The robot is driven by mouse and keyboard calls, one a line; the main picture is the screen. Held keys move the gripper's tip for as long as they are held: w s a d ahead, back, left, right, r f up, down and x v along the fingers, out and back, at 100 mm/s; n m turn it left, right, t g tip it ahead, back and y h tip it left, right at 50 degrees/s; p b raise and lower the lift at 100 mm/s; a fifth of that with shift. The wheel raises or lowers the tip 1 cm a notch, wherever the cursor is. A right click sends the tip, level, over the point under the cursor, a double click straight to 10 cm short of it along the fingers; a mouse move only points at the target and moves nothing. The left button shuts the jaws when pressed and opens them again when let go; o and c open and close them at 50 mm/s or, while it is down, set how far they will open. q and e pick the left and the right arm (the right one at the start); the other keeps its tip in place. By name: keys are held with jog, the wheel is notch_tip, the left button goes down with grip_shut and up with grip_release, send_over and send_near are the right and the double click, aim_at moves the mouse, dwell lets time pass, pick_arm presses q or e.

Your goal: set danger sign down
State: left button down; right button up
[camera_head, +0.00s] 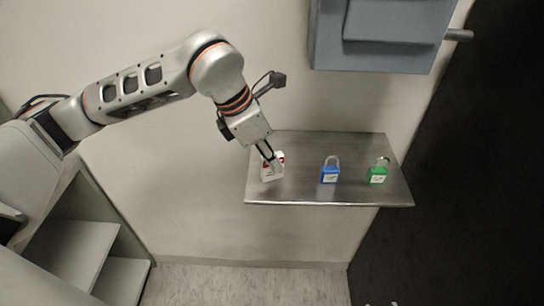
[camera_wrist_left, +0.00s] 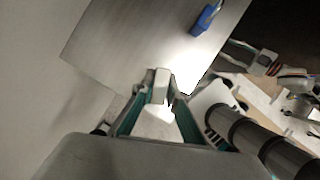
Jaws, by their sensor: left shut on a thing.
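The danger sign (camera_head: 266,174) is a small white tag with red on it, over the left part of the metal shelf (camera_head: 320,195). My left gripper (camera_head: 271,160) reaches down from the upper left and is shut on the sign, covering part of it. In the left wrist view, the pale sign (camera_wrist_left: 161,84) stands between the two fingertips of the left gripper (camera_wrist_left: 160,100), with the grey shelf (camera_wrist_left: 120,50) beyond. I cannot tell whether the sign touches the shelf. My right gripper is not in view.
A blue padlock (camera_head: 330,173) and a green padlock (camera_head: 378,172) stand on the shelf to the right of the sign. A grey-blue box (camera_head: 375,50) with a handle hangs on the wall above. The shelf is bare between sign and blue padlock.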

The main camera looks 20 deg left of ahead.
pick_arm(q)
jog(key=shift+f, duration=0.2)
jog(key=c, duration=2)
grip_release()
jog(key=shift+r, duration=0.1)
jog(key=shift+r, duration=0.15)
jog(key=b+v, duration=0.1)
jog(key=v, duration=1.1)
jog(key=shift+d, duration=0.1)
